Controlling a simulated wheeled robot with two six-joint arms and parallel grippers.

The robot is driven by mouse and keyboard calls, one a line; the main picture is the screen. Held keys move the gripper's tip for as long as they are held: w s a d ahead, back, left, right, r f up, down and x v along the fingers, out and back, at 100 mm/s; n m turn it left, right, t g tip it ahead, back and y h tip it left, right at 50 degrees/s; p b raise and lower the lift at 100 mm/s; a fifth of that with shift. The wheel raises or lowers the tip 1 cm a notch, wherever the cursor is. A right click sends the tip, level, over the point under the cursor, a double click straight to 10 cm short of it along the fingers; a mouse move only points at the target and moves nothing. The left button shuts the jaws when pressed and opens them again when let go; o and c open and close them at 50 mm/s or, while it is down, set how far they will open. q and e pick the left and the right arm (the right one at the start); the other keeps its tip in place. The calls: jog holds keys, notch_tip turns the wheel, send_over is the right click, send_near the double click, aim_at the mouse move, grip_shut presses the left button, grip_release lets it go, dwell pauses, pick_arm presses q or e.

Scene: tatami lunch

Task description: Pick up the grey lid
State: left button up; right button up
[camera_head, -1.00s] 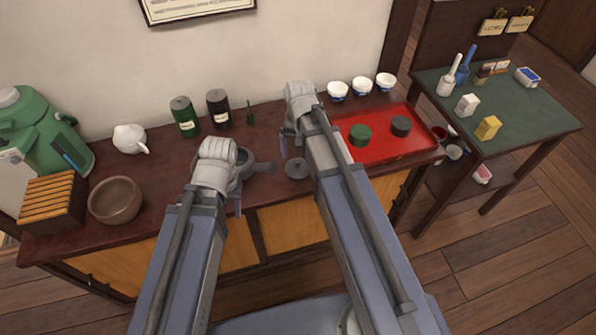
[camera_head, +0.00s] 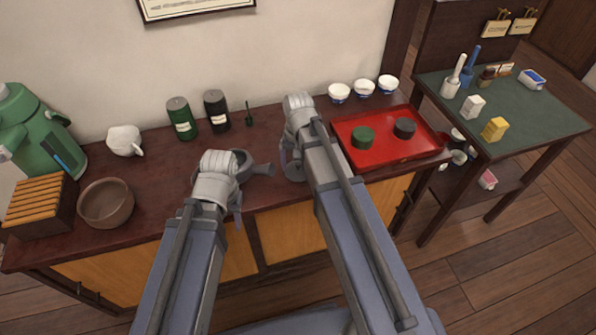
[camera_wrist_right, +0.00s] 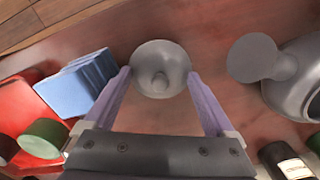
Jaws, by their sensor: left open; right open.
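The grey lid (camera_wrist_right: 160,68) is round with a small knob and lies on the dark red-brown counter top. In the right wrist view it sits between the tips of my open right gripper (camera_wrist_right: 158,88), a finger on each side; I cannot tell whether they touch it. In the head view my right gripper (camera_head: 291,162) hides the lid. My left gripper (camera_head: 237,205) is at the counter's front edge, near the grey teapot (camera_head: 260,169), its fingers mostly hidden by its own arm. The teapot also shows in the right wrist view (camera_wrist_right: 296,82), right of the lid.
A red tray (camera_head: 385,154) with a green and a dark round piece is right of my right gripper. A blue block-like thing (camera_wrist_right: 75,85) stands close to one finger. Dark canisters (camera_head: 216,112) stand behind. A brown bowl (camera_head: 106,203) is at left.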

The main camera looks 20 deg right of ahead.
jog(key=shift+s, duration=0.1)
jog(key=c, duration=1.1)
jog(key=shift+r, duration=0.1)
